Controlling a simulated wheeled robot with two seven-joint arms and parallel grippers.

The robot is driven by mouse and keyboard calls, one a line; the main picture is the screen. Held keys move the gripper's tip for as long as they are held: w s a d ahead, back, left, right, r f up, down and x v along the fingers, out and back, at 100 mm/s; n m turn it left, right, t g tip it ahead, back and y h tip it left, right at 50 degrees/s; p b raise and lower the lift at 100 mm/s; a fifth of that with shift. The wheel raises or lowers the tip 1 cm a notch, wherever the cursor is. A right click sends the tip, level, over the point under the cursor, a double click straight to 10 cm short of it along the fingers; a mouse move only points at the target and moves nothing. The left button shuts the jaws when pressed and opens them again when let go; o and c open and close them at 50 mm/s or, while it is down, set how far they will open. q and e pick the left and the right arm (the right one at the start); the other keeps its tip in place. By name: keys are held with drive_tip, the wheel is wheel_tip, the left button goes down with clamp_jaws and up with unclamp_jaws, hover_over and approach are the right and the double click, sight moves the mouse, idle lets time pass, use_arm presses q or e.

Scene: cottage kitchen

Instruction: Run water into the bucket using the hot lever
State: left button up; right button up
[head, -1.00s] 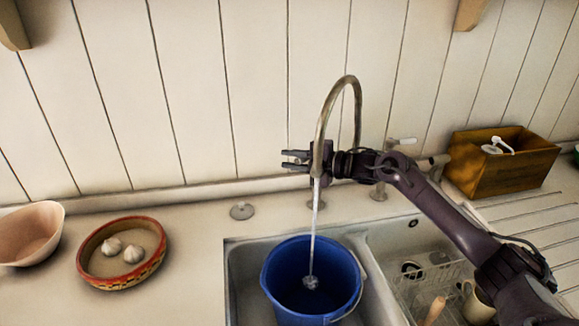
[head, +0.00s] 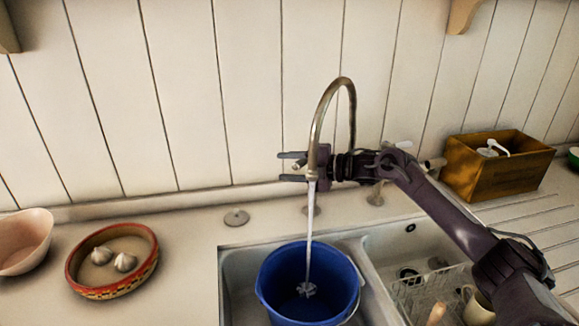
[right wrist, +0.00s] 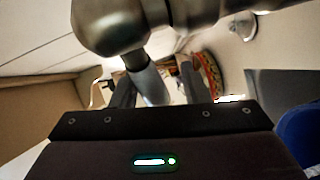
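Water runs in a thin stream from the spout of the curved metal tap (head: 331,92) into the blue bucket (head: 272,282), which stands in the left sink basin. The stream breaks up inside the bucket. My right gripper (head: 292,167) is behind the spout, its two fingers apart and pointing left. In the right wrist view, a pale lever (right wrist: 148,82) shows between the parted fingers of my right gripper (right wrist: 158,88); I cannot tell whether they touch it. Another pale lever (head: 399,145) shows partly behind my right arm. My left gripper is not in view.
A patterned dish (head: 80,268) with garlic and a pink bowl (head: 22,240) stand on the left counter. A dish rack (head: 415,298) is in the right basin. A wooden box (head: 490,172) stands at the back right. The plank wall is close behind the tap.

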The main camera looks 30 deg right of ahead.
sight(302, 166)
drive_tip(key=b+v, duration=0.2)
drive_tip(key=v, duration=0.5)
drive_tip(key=shift+s+d+r+b, duration=0.15)
drive_tip(key=shift+s+d+b, duration=0.1)
drive_tip(key=shift+b, duration=0.1)
drive_tip(key=shift+d, duration=0.1)
